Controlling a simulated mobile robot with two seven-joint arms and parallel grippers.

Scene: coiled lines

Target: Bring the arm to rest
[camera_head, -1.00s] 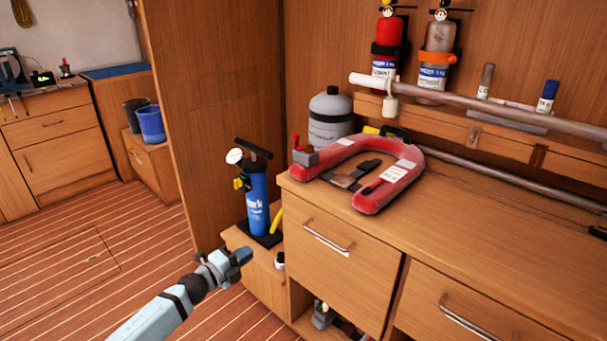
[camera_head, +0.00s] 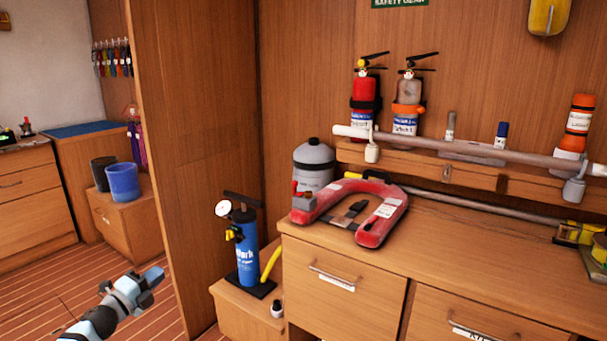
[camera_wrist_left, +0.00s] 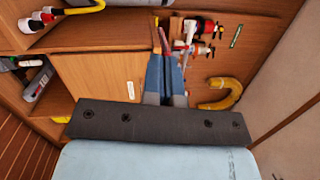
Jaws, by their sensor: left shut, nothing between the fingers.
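My left gripper (camera_head: 152,279) is at the lower left of the head view, over the wooden floor. It is left of the blue pump and apart from it and from the cabinet. Its fingers are together with nothing between them. In the left wrist view the closed fingers (camera_wrist_left: 165,75) point away from the wrist towards the cabinetry. The rest of my left arm runs out at the bottom left of the head view. My right gripper does not show.
A blue pump (camera_head: 244,250) stands on a low wooden step. A red horseshoe buoy (camera_head: 378,228) and a grey cylinder (camera_head: 314,168) are on or by the drawer cabinet (camera_head: 335,300). Two extinguishers hang behind the rail (camera_head: 460,147). A blue bucket (camera_head: 122,182) stands farther back. The left floor is clear.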

